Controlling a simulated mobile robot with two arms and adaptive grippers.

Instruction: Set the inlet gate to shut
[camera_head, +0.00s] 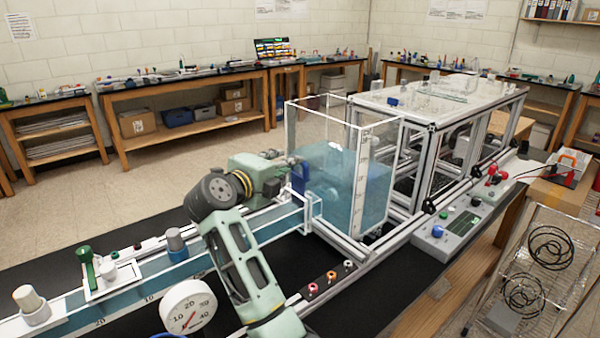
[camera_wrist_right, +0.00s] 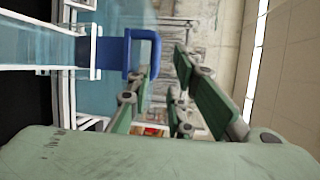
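The inlet gate (camera_head: 300,179) is a blue plate with a loop handle. It stands up at the junction of the long water channel (camera_head: 180,272) and the clear water tank (camera_head: 349,180). In the right wrist view the gate's blue handle (camera_wrist_right: 145,35) shows near my fingertips. My right gripper (camera_head: 292,163) is beside the top of the gate in the head view. Its green fingers are spread apart in the wrist view (camera_wrist_right: 165,64), with the handle close to the left finger; I cannot tell whether they touch. My left gripper is not in view.
A round dial gauge (camera_head: 188,307) and a green-handled valve (camera_head: 86,262) are by the channel. A control box (camera_head: 447,231) stands right of the tank. A wire rack (camera_head: 532,265) is at the right. Side benches line the walls, with open floor before them.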

